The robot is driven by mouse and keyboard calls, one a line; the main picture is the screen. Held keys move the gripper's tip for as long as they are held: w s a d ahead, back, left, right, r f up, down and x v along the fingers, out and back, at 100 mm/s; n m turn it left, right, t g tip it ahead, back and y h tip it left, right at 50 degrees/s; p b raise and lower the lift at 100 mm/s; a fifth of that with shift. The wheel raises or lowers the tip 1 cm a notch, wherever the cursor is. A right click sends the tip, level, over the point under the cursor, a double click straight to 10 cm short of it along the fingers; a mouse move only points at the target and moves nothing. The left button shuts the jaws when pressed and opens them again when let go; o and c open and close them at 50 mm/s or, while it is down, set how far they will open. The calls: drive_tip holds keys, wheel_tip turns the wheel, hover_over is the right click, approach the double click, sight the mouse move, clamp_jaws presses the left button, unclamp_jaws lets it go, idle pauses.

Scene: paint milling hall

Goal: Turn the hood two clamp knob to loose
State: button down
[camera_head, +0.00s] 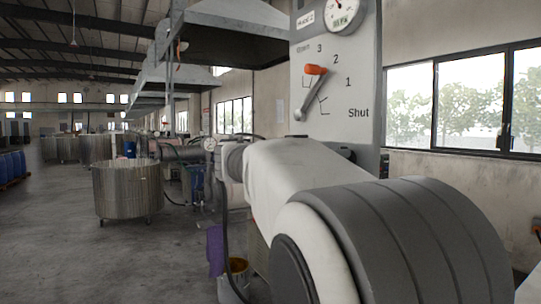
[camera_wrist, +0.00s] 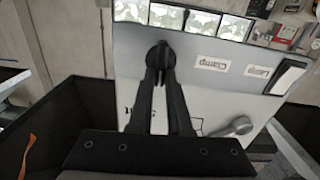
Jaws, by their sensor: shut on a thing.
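In the wrist view a small dark round knob (camera_wrist: 163,50) stands on the pale panel (camera_wrist: 225,85), beside a white label (camera_wrist: 207,62) reading "Clamp". My gripper (camera_wrist: 166,72) reaches up to it, with its two black fingers close together and shut on the knob. The fingertips hide part of the knob, and I cannot tell which way it is turned. In the head view the grey panel (camera_head: 352,128) carries a lever with an orange grip (camera_head: 316,70) and the marks 3, 2, 1 and Shut. The clamp knob and my gripper do not show there.
A round gauge (camera_head: 341,15) is at the panel's top. In the wrist view a grey rounded lever part (camera_wrist: 238,126) lies right of my fingers, and a second label (camera_wrist: 257,72) sits further right. A steel vat (camera_head: 127,190) stands on open floor at left.

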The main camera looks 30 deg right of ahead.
drive_tip(key=shift+w+f+n+b, duration=0.1)
drive_tip(key=shift+w+f+n, duration=0.1)
drive_tip(key=shift+n, duration=2.7)
drive_tip(key=shift+w+f+n+b, duration=0.15)
drive_tip(key=shift+w+f+n, duration=0.1)
drive_tip(key=shift+n, duration=2.65)
drive_tip(key=shift+w+f+n+b, duration=0.1)
drive_tip(key=shift+w+f+n, duration=0.1)
drive_tip(key=shift+n, duration=2.7)
drive_tip(key=c, duration=0.9)
unclamp_jaws()
drive_tip(key=shift+o, duration=0.2)
drive_tip(key=s+a+b, duration=0.1)
drive_tip(key=a+b, duration=0.1)
drive_tip(key=a, duration=1.5)
drive_tip(key=shift+s+a, duration=0.2)
drive_tip(key=shift+a, duration=0.05)
